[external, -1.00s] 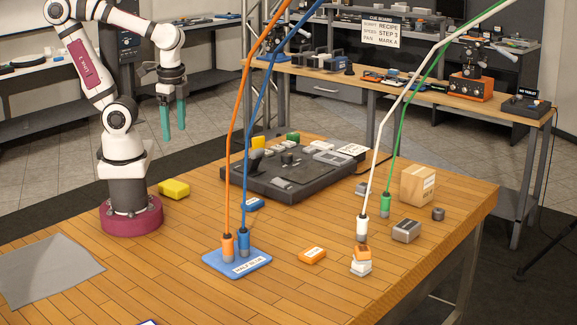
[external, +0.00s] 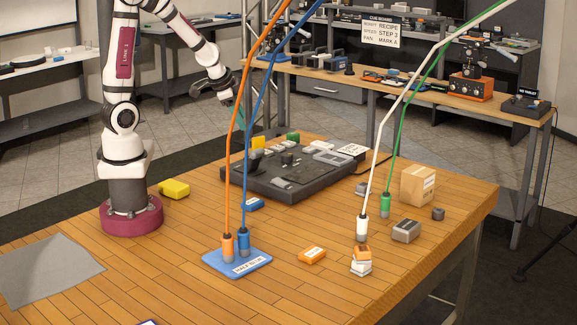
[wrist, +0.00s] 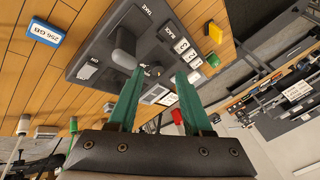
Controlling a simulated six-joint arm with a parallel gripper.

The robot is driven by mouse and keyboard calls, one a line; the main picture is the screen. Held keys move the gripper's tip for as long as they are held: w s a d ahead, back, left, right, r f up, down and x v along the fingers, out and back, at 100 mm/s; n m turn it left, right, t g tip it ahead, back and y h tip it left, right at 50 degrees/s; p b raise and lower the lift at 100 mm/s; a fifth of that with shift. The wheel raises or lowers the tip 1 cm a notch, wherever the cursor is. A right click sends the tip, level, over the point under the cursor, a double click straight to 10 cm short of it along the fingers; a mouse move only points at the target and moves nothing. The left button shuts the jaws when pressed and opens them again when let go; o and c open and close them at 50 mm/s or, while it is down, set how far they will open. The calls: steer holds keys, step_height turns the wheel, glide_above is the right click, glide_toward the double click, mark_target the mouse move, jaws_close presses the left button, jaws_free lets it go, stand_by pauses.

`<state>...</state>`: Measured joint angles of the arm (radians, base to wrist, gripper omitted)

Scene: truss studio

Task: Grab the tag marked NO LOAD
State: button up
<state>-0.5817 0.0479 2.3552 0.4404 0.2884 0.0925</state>
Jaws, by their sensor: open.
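I cannot read NO LOAD on anything in either view. Candidates with unreadable labels in the external view are an orange block (external: 312,256), a white card (external: 352,150) at the console's right corner and an orange-topped white stack (external: 361,262). My gripper (external: 237,98) is in the air behind the orange and blue cables, which partly hide it. In the wrist view my gripper (wrist: 160,74) has its two green fingers apart, with nothing held between them. The dark console (wrist: 95,45) lies beyond the fingers. A blue block (wrist: 45,32) there reads 256 GB.
An orange and a blue cable stand on a blue plate (external: 238,264); white and green cables rise at right. A yellow block (external: 174,188) is beside my base. A cardboard box (external: 418,186) and grey block (external: 406,231) sit at right.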

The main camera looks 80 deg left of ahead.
steer(key=w+a+f+n+t, duration=0.15)
steer(key=a+f, duration=0.25)
steer(key=a, duration=0.5)
steer(key=n+t+y, duration=0.1)
steer(key=n+t, duration=0.3)
steer(key=t, duration=0.2)
glide_toward(258, 145)
steer(key=shift+s+d+r, duration=0.1)
steer(key=shift+s+r, duration=0.3)
steer(key=shift+s, duration=0.2)
steer(key=shift+s+d+r, duration=0.1)
steer(key=shift+s+r, duration=0.25)
steer(key=shift+s, duration=0.25)
steer(key=shift+a+f+t, duration=0.2)
steer(key=shift+t, duration=0.05)
steer(key=shift+y, duration=0.3)
steer(key=x, duration=1)
steer(key=r+x, duration=0.1)
steer(key=x, duration=0.4)
steer(key=shift+w+d, duration=0.2)
steer(key=shift+w, duration=0.2)
jaws_close()
